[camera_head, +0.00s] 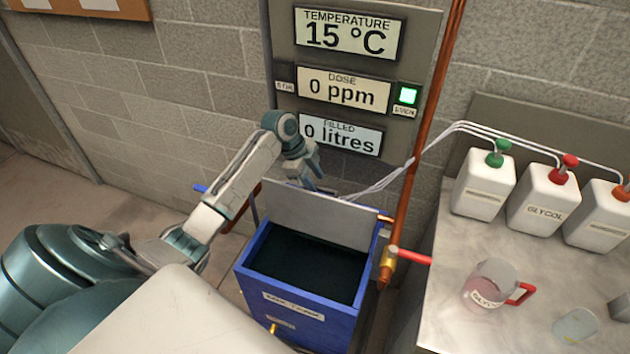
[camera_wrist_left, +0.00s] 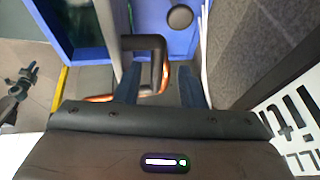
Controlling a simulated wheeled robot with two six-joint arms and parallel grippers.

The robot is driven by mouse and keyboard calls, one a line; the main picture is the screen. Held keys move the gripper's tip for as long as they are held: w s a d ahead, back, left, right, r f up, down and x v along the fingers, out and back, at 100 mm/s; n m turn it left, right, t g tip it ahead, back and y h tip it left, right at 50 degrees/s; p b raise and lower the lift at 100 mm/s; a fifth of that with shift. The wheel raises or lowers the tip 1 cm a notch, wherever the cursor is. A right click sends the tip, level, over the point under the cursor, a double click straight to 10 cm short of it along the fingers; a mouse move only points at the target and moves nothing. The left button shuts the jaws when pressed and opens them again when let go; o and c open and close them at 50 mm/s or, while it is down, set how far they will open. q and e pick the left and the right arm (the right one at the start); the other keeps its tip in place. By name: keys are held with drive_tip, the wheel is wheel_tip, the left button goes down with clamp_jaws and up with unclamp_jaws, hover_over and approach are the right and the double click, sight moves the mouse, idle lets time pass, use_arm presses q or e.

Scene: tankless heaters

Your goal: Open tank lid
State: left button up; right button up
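The blue tank (camera_head: 300,306) stands below the control panel, with a dark interior showing through its open top. Its grey lid (camera_head: 325,214) is raised nearly upright at the back of the opening. My left gripper (camera_head: 317,180) is at the top edge of the lid. In the left wrist view its two fingers (camera_wrist_left: 160,86) are apart, with a dark loop handle (camera_wrist_left: 158,62) at and partly between them. I cannot tell whether the fingers touch the handle. My right gripper is not in view.
A copper pipe with a red-handled valve (camera_head: 408,256) runs beside the tank's right side. White jugs (camera_head: 484,183) and a measuring cup (camera_head: 489,284) stand on the counter at right. Thin white hoses (camera_head: 400,172) pass behind the lid. The display panel (camera_head: 345,90) is above.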

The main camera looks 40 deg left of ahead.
use_arm(q)
drive_tip(key=b+v, duration=0.2)
drive_tip(key=v, duration=0.7)
drive_tip(key=shift+s+r, duration=0.15)
drive_tip(key=shift+r, duration=0.15)
drive_tip(key=shift+a, duration=0.1)
